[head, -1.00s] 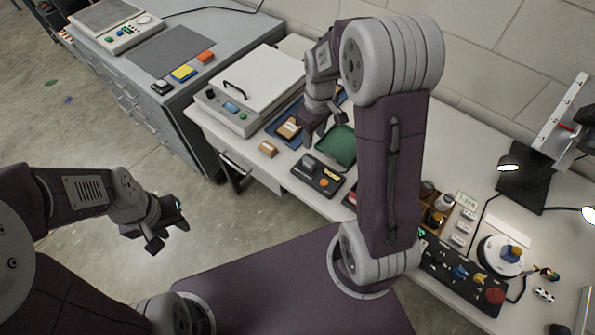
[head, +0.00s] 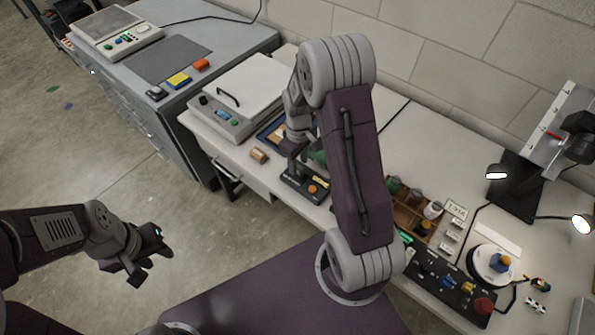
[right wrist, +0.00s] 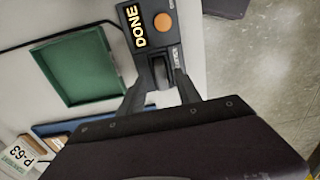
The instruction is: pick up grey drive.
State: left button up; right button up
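A black box (right wrist: 152,30) with an orange button and a "DONE" label stands on the bench; it also shows in the head view (head: 297,187). A small dark grey block (right wrist: 160,73), possibly the grey drive, sits at the near end of this box. My right gripper (right wrist: 162,82) is open, with one finger on each side of that block; I cannot tell whether they touch it. In the head view my right gripper (head: 291,170) is over the black box and hides part of it. My left gripper (head: 152,263) is open and empty above the floor.
A green tray (right wrist: 78,66) lies beside the box. A blue tray (right wrist: 82,121) and a package labelled P-63 (right wrist: 20,158) are nearby. A lidded instrument (head: 236,97), a small tan block (head: 259,156), a wooden organiser (head: 407,212) and a control panel (head: 437,278) stand along the bench.

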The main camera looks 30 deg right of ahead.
aim_at(298, 166)
notch_tip(298, 166, down, 3)
jog(key=shift+a+f, duration=0.1)
jog(key=shift+f, duration=0.1)
grip_shut()
jog(key=shift+r, duration=0.1)
notch_tip(298, 166, up, 4)
jog(key=shift+a+r, duration=0.15)
jog(key=shift+r, duration=0.05)
jog(key=s+a+r, duration=0.6)
jog(key=s, duration=0.3)
jog(key=shift+s+a+r, duration=0.15)
jog(key=shift+a+r, duration=0.1)
jog(key=shift+a, duration=0.1)
